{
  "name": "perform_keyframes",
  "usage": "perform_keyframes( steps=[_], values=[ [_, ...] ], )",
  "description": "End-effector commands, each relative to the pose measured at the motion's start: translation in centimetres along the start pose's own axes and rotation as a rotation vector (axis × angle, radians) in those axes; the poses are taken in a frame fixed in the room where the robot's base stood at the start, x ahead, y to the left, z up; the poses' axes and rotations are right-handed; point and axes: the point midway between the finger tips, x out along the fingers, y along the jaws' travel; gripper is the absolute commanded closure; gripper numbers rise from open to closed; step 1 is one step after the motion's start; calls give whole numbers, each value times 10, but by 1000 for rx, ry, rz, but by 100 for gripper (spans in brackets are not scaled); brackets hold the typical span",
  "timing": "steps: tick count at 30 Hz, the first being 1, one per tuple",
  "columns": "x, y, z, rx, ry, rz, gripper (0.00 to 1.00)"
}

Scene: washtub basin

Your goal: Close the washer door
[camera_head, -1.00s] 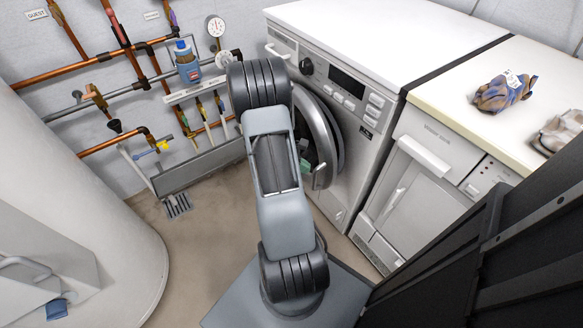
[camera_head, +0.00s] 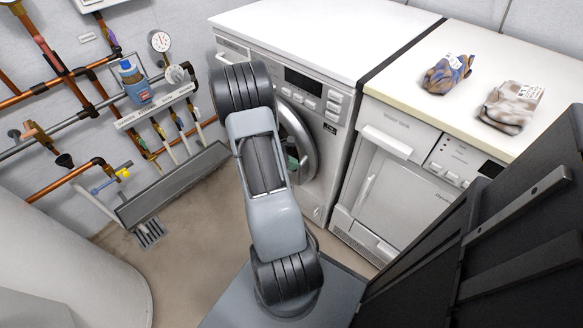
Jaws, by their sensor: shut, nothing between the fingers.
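The washer (camera_head: 330,135) is the white machine at the centre back, with a dark display and buttons on its front. Its round door (camera_head: 308,150) shows as a grey ring on the front, just right of my arm. My arm hides the left part of the door. Something green shows within the ring, and I cannot tell whether the door is ajar or how far it stands from the front. My gripper is not in view; it is hidden behind my arm or outside the picture.
A second white machine (camera_head: 385,190) stands right of the washer. Two crumpled cloths, one blue and brown (camera_head: 447,74) and one beige (camera_head: 511,106), lie on its top. Free floor (camera_head: 195,235) lies left of my arm.

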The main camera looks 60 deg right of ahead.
Motion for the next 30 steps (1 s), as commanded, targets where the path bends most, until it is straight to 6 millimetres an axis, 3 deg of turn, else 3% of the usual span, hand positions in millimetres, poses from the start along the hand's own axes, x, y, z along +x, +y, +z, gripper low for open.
perform_keyframes(
  steps=[17, 24, 30],
  values=[
    [0, 1, 3, -1, -4, 1, 100],
    [-39, -7, -13, -10, -2, 19, 100],
    [-81, -10, -10, -3, -1, 15, 100]
  ],
)
